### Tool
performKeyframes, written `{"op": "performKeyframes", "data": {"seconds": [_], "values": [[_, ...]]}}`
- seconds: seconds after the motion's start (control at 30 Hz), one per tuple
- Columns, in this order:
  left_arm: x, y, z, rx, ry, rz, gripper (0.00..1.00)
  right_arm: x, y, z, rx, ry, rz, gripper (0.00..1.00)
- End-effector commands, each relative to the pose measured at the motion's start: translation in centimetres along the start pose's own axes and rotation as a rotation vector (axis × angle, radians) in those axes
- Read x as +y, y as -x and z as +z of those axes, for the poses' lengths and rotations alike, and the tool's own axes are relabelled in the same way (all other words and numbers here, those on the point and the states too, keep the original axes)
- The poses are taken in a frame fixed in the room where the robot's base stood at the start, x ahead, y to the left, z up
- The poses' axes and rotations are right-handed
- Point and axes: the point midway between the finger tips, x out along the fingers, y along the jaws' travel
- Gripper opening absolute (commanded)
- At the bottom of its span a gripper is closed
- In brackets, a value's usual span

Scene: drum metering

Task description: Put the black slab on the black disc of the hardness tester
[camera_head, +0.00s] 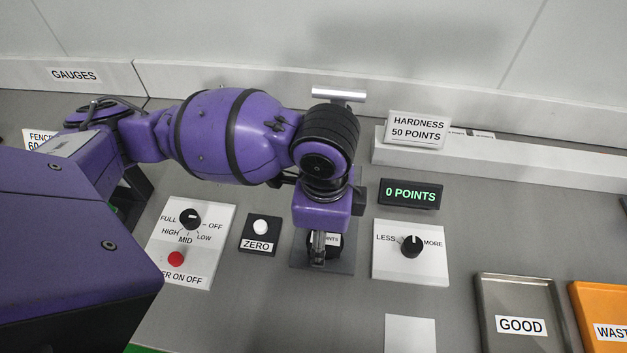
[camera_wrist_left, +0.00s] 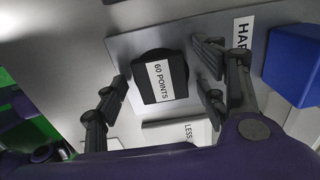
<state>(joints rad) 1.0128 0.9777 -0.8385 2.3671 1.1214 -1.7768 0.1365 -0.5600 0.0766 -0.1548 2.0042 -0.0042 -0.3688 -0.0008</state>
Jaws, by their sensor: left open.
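The black slab (camera_wrist_left: 166,76) bears a white "60 POINTS" label and lies on the black disc (camera_wrist_left: 147,58) of the hardness tester, whose rim shows past the slab. My left gripper (camera_wrist_left: 163,92) is open. Its fingers are on either side of the slab, with a visible gap at each side in the left wrist view. In the head view my left gripper (camera_head: 318,248) hangs over the tester's grey base plate (camera_head: 340,262) and hides most of the slab and disc. My right gripper is not in view.
The display (camera_head: 410,193) reads 0 POINTS. A zero button (camera_head: 261,228) stands left of the tester, a LESS/MORE knob (camera_head: 412,245) right of it. A GOOD tray (camera_head: 520,290) and an orange waste tray (camera_head: 590,305) are at the right. A blue block (camera_wrist_left: 297,65) is near the gripper.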

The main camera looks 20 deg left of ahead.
Motion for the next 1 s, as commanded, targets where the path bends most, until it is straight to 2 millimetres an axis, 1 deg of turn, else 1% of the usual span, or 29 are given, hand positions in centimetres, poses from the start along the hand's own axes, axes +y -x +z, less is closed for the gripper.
{"op": "performKeyframes", "data": {"seconds": [0.07,0.17,0.27,0.4,0.6,0.7,0.8,1.0], "values": [[-0.1,0.3,-0.1,0.002,-0.002,-0.004,0.65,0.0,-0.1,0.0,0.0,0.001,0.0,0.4],[-0.2,1.4,-0.1,0.002,-0.002,-0.007,0.65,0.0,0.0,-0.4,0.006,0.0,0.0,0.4],[-0.2,3.3,-0.2,0.005,-0.002,-0.011,0.65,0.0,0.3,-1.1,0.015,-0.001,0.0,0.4],[-0.3,6.6,-0.2,0.005,-0.002,-0.013,0.65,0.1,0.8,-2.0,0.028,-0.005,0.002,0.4],[-0.2,10.5,-0.2,0.004,-0.001,-0.012,0.65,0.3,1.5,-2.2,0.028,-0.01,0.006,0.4],[-0.1,11.6,-0.1,0.003,-0.001,-0.009,0.65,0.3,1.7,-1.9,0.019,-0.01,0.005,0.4],[-0.1,12.3,-0.1,0.002,-0.001,-0.008,0.65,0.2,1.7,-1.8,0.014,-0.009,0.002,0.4],[-0.1,12.4,-0.1,0.001,0.0,-0.004,0.65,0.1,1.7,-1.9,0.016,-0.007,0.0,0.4]]}}
